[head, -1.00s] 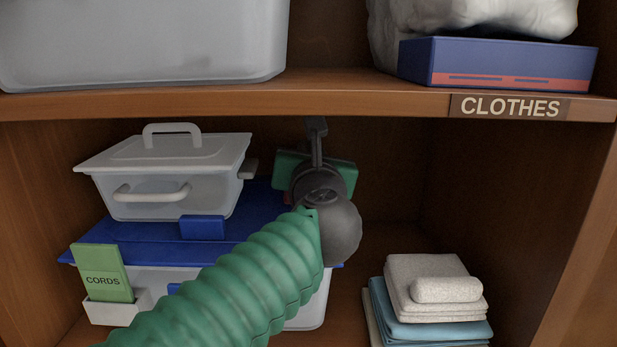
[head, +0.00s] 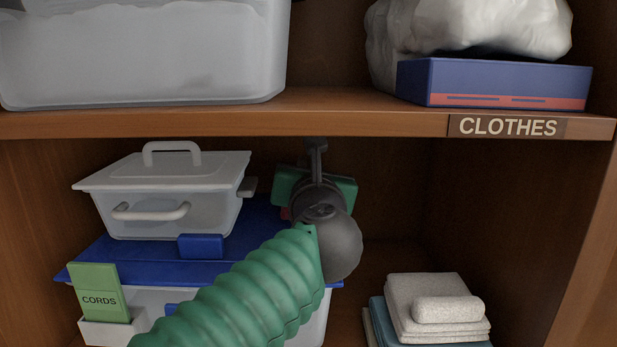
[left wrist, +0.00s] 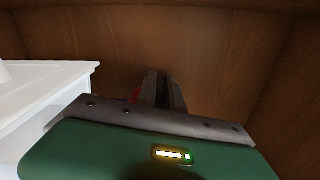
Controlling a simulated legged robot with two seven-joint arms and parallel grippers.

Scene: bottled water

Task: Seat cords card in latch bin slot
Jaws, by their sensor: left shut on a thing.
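The green card marked CORDS (head: 98,292) stands tilted slightly to the left in a white holder (head: 104,333) at the front left of a pale bin with a blue lid (head: 140,262). Blue blocks like latches (head: 201,246) show at the bin's front. My left gripper (head: 316,147) reaches over the bin's right side towards the back wall, well apart from the card. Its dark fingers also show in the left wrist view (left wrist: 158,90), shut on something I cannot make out. A little red shows beside them. My right gripper is not in view.
A small lidded container (head: 165,205) stands on the blue lid. Folded cloths (head: 435,300) lie at the right. The upper shelf (head: 340,112), labelled CLOTHES, is close above my left gripper. Free room lies between gripper and right wall.

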